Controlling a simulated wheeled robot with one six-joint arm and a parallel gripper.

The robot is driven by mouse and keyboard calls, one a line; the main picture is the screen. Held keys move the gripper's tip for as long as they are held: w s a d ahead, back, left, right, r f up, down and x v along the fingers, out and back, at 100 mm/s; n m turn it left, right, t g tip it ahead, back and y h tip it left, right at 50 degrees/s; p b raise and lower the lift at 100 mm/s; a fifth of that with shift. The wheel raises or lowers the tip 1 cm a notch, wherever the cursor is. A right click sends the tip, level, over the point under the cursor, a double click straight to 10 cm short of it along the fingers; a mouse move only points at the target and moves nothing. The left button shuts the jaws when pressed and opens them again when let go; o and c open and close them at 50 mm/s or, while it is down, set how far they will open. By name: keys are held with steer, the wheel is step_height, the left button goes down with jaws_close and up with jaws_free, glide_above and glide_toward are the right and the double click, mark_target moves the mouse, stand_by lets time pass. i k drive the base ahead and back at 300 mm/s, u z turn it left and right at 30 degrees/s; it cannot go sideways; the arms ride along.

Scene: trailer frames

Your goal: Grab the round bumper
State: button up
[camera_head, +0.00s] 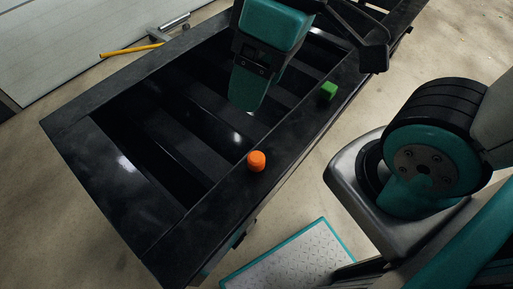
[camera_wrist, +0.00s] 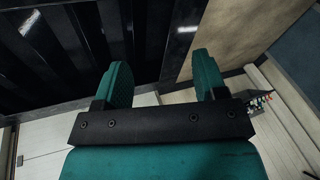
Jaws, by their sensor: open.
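The orange round bumper (camera_head: 256,161) is a short cylinder on the near side rail of the black trailer frame (camera_head: 165,232) in the head view. A green block (camera_head: 328,90) sits farther along the same rail. My gripper (camera_head: 248,92) is above the frame, up and left of the green block and above the orange bumper in the picture, apart from both. In the wrist view my gripper (camera_wrist: 164,75) has its two teal fingers spread with nothing between them. Neither the bumper nor the block shows in the wrist view.
The frame has several dark crossbars with open gaps between them. A yellow bar (camera_head: 131,50) and a metal cylinder (camera_head: 174,22) lie beyond the far edge. A teal-edged metal plate (camera_head: 291,262) is on the near side.

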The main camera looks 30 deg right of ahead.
mark_target(255, 159)
steer(key=z, duration=1.9)
steer(key=k, duration=0.8)
steer(key=u, duration=1.35)
